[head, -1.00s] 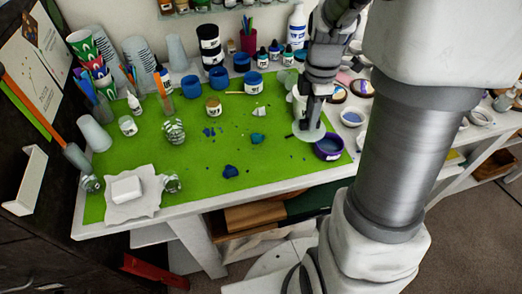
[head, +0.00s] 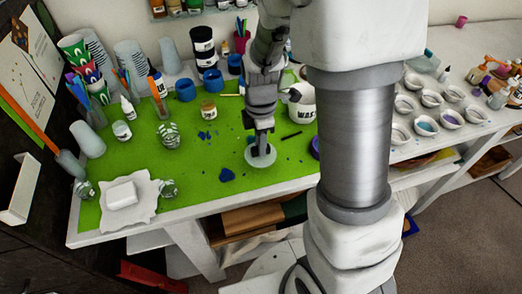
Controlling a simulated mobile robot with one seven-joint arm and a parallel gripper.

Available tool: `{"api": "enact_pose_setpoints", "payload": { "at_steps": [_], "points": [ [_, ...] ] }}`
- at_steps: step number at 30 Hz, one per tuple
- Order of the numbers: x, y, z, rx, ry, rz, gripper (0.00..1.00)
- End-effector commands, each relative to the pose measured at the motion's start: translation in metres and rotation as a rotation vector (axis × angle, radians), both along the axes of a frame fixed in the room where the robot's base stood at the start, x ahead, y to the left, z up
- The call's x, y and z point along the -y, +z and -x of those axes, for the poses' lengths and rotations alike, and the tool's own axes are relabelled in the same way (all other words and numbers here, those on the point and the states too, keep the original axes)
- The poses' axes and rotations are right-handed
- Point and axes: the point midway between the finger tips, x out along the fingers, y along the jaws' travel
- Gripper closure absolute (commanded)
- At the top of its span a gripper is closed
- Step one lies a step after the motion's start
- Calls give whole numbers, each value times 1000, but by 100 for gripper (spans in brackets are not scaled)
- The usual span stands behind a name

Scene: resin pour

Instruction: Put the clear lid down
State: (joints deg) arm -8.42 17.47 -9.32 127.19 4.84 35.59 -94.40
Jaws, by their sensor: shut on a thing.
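The clear lid (head: 261,160) is a round, pale, see-through disc at the front middle of the green mat (head: 200,183). My gripper (head: 261,148) points down from above and is shut on the lid's middle. The lid looks flat and level, at or just above the mat; I cannot tell whether it touches. The lid covers the spot where a teal blob was. My arm hides part of the table behind it.
A dark blue blob (head: 227,175) lies just left of the lid. A white tub marked WAS (head: 302,103) stands behind right, with a dark stick (head: 291,135) in front. A white block (head: 122,194) on paper lies at the left. Bare mat shows left of the lid.

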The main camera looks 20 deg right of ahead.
Motion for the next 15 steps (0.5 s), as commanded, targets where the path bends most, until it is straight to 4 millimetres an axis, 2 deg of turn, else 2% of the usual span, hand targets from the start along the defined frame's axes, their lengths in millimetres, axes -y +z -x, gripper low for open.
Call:
{"api": "enact_pose_setpoints", "payload": {
  "at_steps": [3, 6, 15],
  "points": [
    [1, -21, 1, -6, -1, 1, 100],
    [1, -29, 1, -3, 0, 1, 100],
    [1, -32, 0, -1, 0, 1, 100]
  ]
}}
